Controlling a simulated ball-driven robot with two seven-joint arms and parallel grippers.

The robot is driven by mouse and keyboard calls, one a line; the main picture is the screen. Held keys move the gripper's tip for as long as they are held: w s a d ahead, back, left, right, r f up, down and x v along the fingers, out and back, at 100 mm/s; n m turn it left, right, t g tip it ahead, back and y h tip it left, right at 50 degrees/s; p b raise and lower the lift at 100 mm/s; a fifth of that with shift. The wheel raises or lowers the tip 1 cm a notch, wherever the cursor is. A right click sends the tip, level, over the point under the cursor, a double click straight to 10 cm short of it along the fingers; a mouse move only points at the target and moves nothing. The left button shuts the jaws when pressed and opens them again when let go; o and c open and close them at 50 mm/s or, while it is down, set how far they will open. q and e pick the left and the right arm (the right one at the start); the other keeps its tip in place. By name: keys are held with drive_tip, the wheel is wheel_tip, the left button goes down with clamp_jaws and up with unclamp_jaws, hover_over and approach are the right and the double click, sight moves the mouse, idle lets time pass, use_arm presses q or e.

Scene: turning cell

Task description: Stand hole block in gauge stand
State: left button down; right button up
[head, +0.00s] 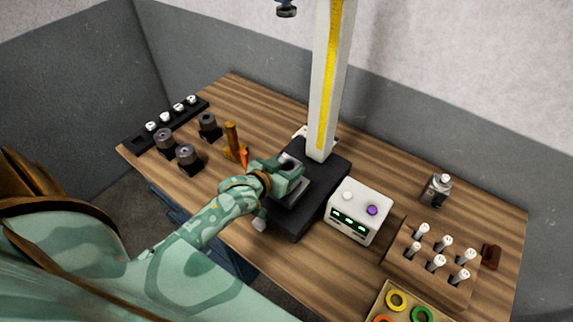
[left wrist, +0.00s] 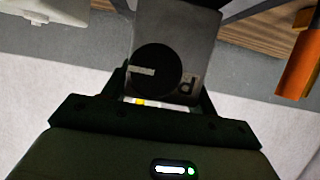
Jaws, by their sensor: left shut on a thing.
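My left gripper (head: 287,174) is shut on the hole block, a grey block that shows in the left wrist view (left wrist: 199,48) with a dark round hole and a letter on its face. In the head view the fingers cover most of the block (head: 291,160). They are over the black base (head: 292,222) of the gauge stand, which has a tall white column (head: 325,75) with a yellow scale. I cannot tell whether the block touches the stand. My right gripper is not in view.
A white box with green displays (head: 359,212) stands close right of the base. An orange-and-brown tool (head: 233,140) and several dark round parts (head: 187,156) are to the left. A rack of white-topped pins (head: 437,262) and a ring tray (head: 381,305) are at right.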

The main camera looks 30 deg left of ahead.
use_arm(q)
drive_tip(key=shift+w+r, duration=0.1)
drive_tip(key=shift+r, duration=0.1)
drive_tip(key=shift+p, duration=0.35)
idle(0.4)
drive_tip(key=shift+f+b, duration=0.7)
drive_tip(key=shift+f, duration=0.85)
idle(0.5)
drive_tip(key=c, duration=0.6)
unclamp_jaws()
drive_tip(key=shift+o, duration=1.2)
drive_tip(key=shift+s+d+f, duration=0.1)
drive_tip(key=shift+s+f, duration=0.2)
drive_tip(key=p+v, duration=0.1)
drive_tip(key=v, duration=1.5)
drive_tip(key=shift+r, duration=0.2)
